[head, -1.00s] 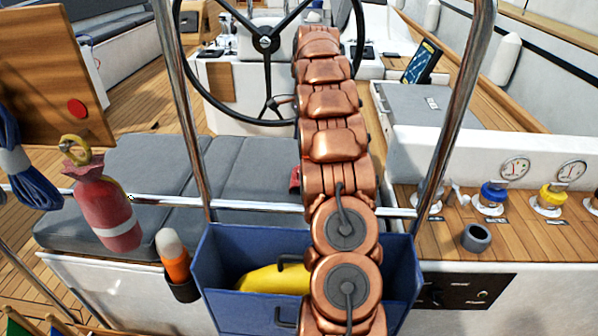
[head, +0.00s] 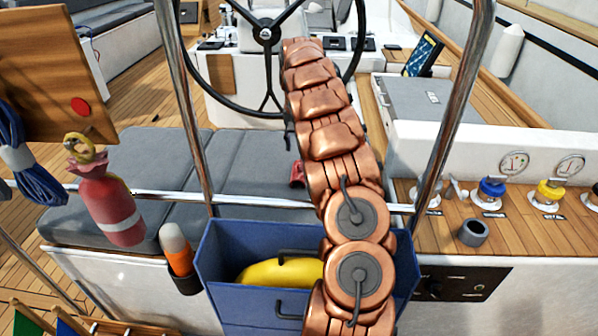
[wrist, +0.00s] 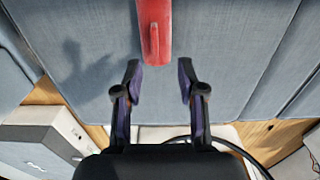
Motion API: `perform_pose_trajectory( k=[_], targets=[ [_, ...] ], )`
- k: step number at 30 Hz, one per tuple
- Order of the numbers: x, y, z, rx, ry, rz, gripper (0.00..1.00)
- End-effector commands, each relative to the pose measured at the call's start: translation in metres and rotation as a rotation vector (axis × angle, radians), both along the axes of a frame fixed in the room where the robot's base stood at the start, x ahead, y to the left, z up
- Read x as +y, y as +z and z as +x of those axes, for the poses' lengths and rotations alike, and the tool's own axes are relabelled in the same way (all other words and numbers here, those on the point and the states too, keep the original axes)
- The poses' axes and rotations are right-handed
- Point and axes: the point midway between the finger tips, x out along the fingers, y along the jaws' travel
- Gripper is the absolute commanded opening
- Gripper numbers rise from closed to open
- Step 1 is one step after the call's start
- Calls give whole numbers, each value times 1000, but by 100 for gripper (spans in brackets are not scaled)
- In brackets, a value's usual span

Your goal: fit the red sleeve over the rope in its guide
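The red sleeve (wrist: 154,30) lies on the grey cushion (wrist: 230,40) at the top of the wrist view, with a raised ridge along it. In the head view only a small part of the red sleeve (head: 297,174) shows, left of my arm, which hides the rest. My gripper (wrist: 160,72) is open and empty in the wrist view. Its fingertips are apart, with the sleeve's near end just beyond and between them in the picture. The head view does not show my gripper. I cannot make out the rope in its guide.
A blue bin (head: 228,290) with a yellow item (head: 280,272) stands below my arm. A steel rail (head: 170,197) crosses before the cushion. The steering wheel (head: 266,34) is behind. Blue (head: 491,188) and yellow (head: 550,190) fittings and a grey cup (head: 473,233) stand at right.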

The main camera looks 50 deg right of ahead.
Motion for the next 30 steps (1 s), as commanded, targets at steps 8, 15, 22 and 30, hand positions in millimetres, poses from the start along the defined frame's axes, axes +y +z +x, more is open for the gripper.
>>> perform_pose_trajectory(
  k=[8, 15, 22, 30],
  targets=[
    [-1, -23, -4, 2, -4, 1, 40],
    [-2, -50, -9, 2, -6, 2, 40],
    [-1, -67, -8, 0, -4, 4, 40],
    [-1, -67, -8, 0, -4, 2, 34]
  ],
)
